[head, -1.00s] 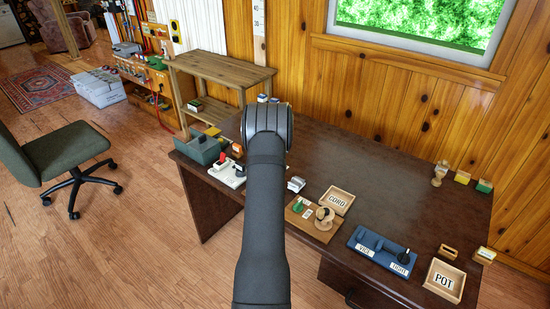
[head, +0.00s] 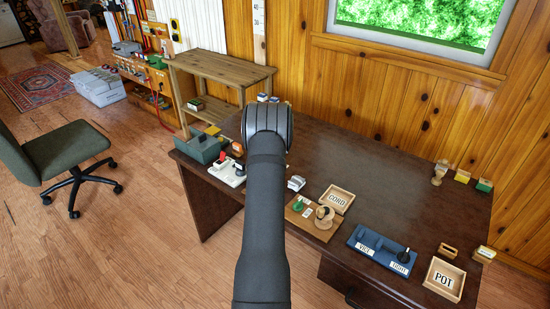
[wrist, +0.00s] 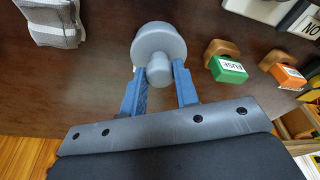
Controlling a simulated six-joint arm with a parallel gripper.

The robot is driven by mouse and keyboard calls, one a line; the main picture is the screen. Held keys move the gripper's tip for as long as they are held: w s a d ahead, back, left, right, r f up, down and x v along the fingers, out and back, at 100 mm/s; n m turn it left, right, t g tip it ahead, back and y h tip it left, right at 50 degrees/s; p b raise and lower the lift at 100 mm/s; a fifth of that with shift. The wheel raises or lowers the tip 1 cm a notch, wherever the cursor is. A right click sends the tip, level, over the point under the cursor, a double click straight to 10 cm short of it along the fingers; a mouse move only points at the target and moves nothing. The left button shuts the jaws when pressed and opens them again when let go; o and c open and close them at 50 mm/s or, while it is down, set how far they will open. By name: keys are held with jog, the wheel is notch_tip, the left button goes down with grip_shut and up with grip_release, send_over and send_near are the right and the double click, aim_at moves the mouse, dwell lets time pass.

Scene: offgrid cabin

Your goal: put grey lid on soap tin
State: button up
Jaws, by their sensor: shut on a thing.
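The grey lid (wrist: 156,42) is a round disc with a short knob (wrist: 159,70), seen in the wrist view. My gripper (wrist: 160,76) has blue fingers, shut on the knob from both sides. The lid is over the dark brown desk; its height above the desk is hard to tell. I cannot make out the soap tin for certain in either view, and whatever is under the lid is hidden. In the head view my own arm covers the gripper and the lid.
The desk (head: 400,165) holds a grey-green box (head: 203,149), a wooden CORD tray (head: 337,199), a blue switch panel (head: 381,254) and a POT tray (head: 444,280). A green FUSE block (wrist: 228,69) and a grey block (wrist: 52,22) lie near the gripper. The desk's back middle is clear.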

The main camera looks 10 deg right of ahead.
jog(key=shift+f, duration=0.1)
dwell(0.3)
jog(key=o, duration=1.7)
notch_tip(320, 180, up, 7)
jog(key=s, duration=0.1)
jog(key=shift+s+a, duration=0.2)
jog(key=shift+w+d+f, duration=0.1)
jog(key=shift+w+f, duration=0.1)
jog(key=shift+f, duration=0.9)
jog(key=shift+w+d+f, duration=0.1)
jog(key=shift+w+f, duration=0.15)
jog(key=shift+f, duration=0.85)
jog(key=shift+w+f, duration=0.2)
jog(key=shift+f, duration=0.9)
